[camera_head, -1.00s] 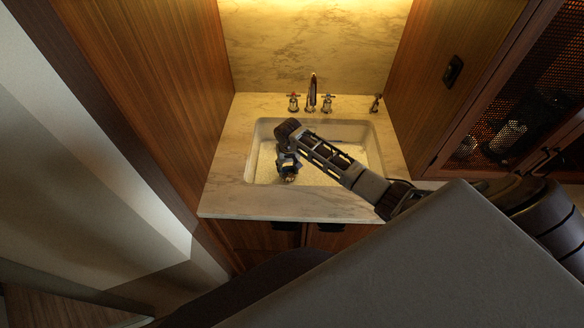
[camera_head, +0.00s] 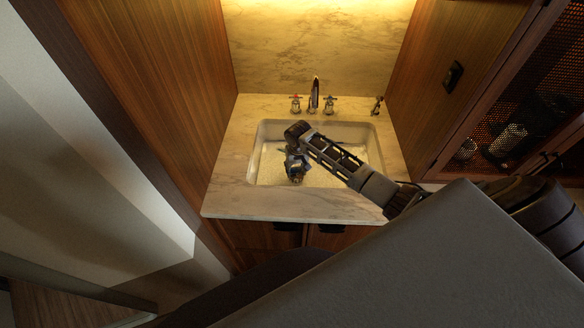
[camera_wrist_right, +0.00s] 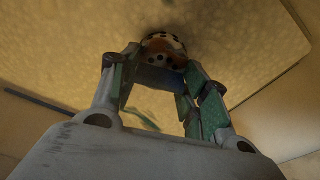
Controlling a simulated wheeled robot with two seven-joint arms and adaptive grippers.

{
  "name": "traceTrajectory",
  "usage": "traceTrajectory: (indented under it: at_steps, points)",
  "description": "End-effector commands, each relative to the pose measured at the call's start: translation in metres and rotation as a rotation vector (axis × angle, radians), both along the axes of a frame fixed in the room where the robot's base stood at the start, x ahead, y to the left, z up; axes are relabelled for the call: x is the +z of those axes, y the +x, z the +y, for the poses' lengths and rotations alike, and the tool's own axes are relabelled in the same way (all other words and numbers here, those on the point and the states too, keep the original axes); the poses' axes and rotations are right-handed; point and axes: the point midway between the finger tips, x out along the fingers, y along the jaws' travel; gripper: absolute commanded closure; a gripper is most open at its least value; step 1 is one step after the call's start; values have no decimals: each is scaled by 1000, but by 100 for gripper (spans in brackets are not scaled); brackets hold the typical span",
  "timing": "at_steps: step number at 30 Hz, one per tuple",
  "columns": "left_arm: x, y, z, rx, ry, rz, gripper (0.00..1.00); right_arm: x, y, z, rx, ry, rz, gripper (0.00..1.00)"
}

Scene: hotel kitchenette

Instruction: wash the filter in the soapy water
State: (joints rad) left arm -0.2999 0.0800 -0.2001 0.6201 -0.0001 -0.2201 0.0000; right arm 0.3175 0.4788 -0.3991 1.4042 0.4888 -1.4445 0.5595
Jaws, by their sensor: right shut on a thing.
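The filter (camera_wrist_right: 165,47) is a small round piece with a ring of dark holes and an orange-brown middle in the right wrist view. My right gripper (camera_wrist_right: 158,75) is shut on it, with the filter at the fingertips. In the head view my right gripper (camera_head: 297,168) points down inside the sink basin, left of its middle. The soapy water (camera_head: 330,177) is a pale, speckled surface in the basin. The filter is over or at this surface; I cannot tell how deep it sits. My left gripper is not in view.
The white sink (camera_head: 376,150) is set in a marble counter (camera_head: 228,190). A faucet (camera_head: 315,95) with two cross handles stands behind it. Wooden panels close in the left and right sides. A mesh-door cabinet (camera_head: 520,110) stands at the right.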

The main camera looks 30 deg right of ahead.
Motion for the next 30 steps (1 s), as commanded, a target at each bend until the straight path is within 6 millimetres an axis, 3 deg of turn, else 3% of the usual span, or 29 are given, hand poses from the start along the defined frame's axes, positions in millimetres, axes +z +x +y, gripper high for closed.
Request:
traceTrajectory:
  at_steps: [12,30]
  points:
    - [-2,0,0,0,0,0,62,-1,-11,-18,0,0,0,79]
    - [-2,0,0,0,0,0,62,-1,-5,-9,-1,1,0,79]
